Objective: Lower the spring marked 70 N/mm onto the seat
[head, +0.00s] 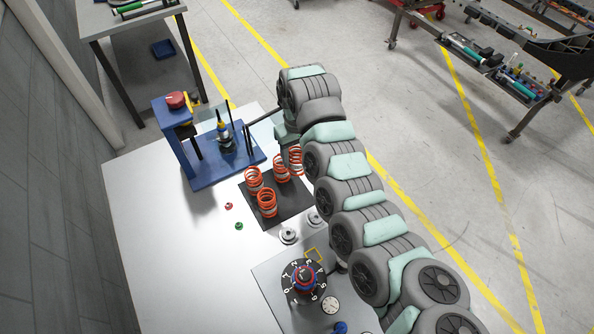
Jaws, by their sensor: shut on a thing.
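Several orange coil springs are at the black mat (290,213). Two stand at its left and front, one spring (254,178) behind another spring (267,202). A third spring (281,171) is at the back of the mat. My gripper (291,150) is shut on an orange spring (296,163) at the mat's back right, partly hidden by my arm. I cannot tell whether it touches the mat. The N/mm markings are too small to read.
A red knob (176,99) tops the fixture's blue column. Small red (228,206) and green (239,226) parts lie on the white table (165,250). The table's left side is clear.

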